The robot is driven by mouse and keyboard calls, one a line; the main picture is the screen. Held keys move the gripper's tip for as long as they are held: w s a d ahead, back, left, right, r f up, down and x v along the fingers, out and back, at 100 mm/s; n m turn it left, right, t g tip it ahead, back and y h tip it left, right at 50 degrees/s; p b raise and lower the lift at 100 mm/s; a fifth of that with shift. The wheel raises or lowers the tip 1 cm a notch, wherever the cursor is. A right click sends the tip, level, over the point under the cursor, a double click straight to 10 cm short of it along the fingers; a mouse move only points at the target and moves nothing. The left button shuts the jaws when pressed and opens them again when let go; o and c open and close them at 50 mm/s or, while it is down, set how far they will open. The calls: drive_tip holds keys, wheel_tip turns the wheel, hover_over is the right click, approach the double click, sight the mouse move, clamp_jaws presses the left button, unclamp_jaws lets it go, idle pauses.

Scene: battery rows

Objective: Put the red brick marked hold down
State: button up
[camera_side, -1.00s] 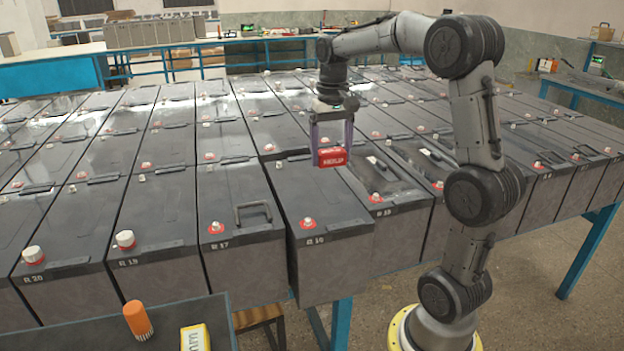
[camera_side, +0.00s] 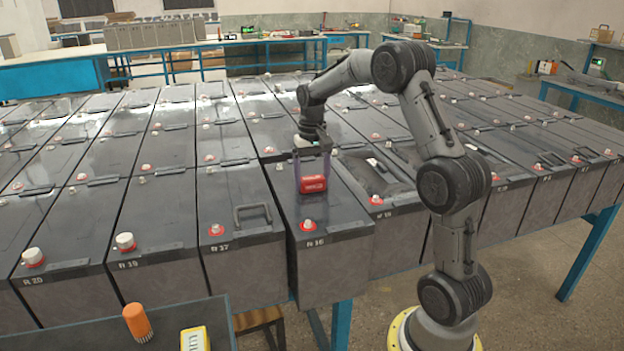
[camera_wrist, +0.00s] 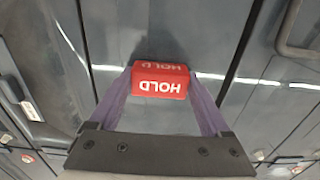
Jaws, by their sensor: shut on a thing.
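The red brick (camera_side: 313,184) is marked HOLD in white. In the side view it is over the top of the battery marked 16 (camera_side: 335,212), behind that battery's front terminal. My gripper (camera_side: 314,188) points down and is shut on the brick, one purple finger at each end. In the wrist view the brick (camera_wrist: 160,80) is between the fingertips, its lettering upside down, above a dark battery lid. I cannot tell whether its underside touches the lid.
Rows of dark batteries with red-ringed terminals fill the blue-legged table. The battery marked 17 (camera_side: 240,200) has a raised handle (camera_side: 253,214). An orange cylinder (camera_side: 137,322) and a yellow meter (camera_side: 195,339) are on a grey surface at the front left.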

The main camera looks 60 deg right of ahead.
sight(312, 178)
drive_tip(key=shift+f, duration=0.2)
drive_tip(key=o, duration=1.2)
drive_tip(key=shift+c, duration=0.2)
wheel_tip(312, 178, up, 11)
drive_tip(key=s+a+r+n+t, duration=0.15)
drive_tip(key=s+a+r, duration=0.3)
drive_tip(key=a, duration=0.45)
drive_tip(key=s+a+f+n+t, duration=0.2)
drive_tip(key=s+a+f+n, duration=0.1)
drive_tip(key=s+a, duration=0.4)
drive_tip(key=s+a+f+n+t, duration=0.2)
drive_tip(key=s+a+f+n, duration=0.1)
drive_tip(key=s+a, duration=0.5)
drive_tip(key=shift+s+f+n, duration=0.2)
drive_tip(key=shift+s+n, duration=0.55)
drive_tip(key=shift+s, duration=0.35)
